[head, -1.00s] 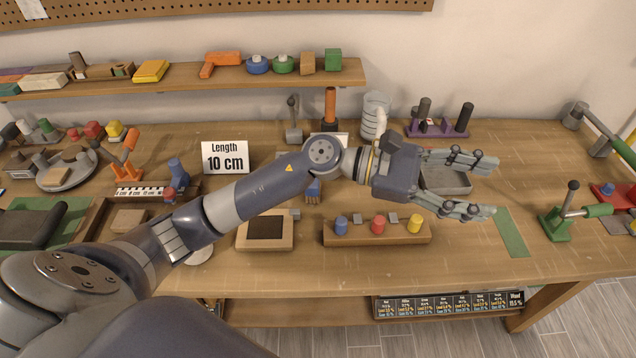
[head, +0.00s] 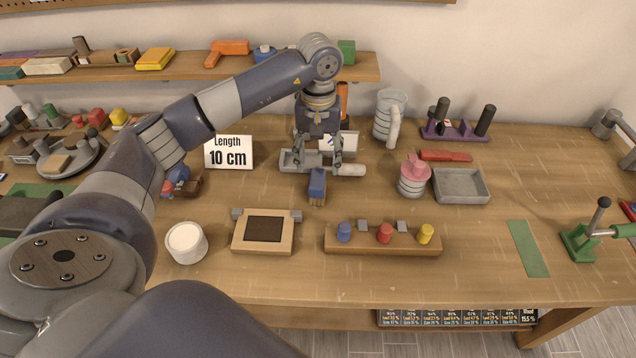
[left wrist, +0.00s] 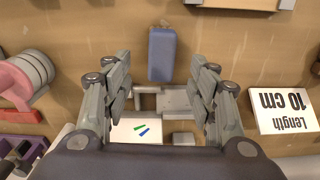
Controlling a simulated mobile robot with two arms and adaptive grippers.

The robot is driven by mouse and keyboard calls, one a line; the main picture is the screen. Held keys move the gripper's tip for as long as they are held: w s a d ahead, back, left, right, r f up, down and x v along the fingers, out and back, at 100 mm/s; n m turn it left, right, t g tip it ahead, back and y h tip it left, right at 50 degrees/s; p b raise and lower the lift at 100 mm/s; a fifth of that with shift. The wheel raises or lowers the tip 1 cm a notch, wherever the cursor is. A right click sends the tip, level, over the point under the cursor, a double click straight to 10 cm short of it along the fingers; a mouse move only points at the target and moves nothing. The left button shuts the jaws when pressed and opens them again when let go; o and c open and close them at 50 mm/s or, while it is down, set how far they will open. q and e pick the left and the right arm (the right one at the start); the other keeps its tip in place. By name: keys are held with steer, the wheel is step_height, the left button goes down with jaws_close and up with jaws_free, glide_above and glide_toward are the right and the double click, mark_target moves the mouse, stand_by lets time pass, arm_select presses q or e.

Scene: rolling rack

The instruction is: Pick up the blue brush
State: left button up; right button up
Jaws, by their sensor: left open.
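The blue brush (head: 317,184) lies on the workbench in the middle of the head view, with tan bristles showing at its near end. It also shows in the left wrist view (left wrist: 162,54), just beyond the fingertips. My left gripper (head: 318,166) points down from above, just behind the brush. In the left wrist view its two fingers (left wrist: 160,85) are spread wide, with the brush lined up between them but apart from them. Nothing is held. My right gripper is not in view.
A grey metal piece (head: 293,160) and a white card lie under my left gripper. A length sign (head: 229,152) stands to the left. A pink-topped container (head: 413,175) and a grey tray (head: 460,186) stand to the right. A button board (head: 383,240) and a framed block (head: 264,231) lie in front.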

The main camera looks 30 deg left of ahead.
mark_target(317, 177)
arm_select(q)
steer(key=shift+f, duration=0.85)
steer(key=shift+s+f+p, duration=0.1)
steer(key=shift+f+p, duration=0.5)
steer(key=shift+p, duration=0.05)
step_height(317, 177, down, 3)
steer(key=shift+s+a+f+p, duration=0.1)
steer(key=shift+f+p, duration=0.05)
steer(key=shift+p, duration=0.65)
steer(key=shift+f, duration=0.45)
steer(key=c, duration=1.2)
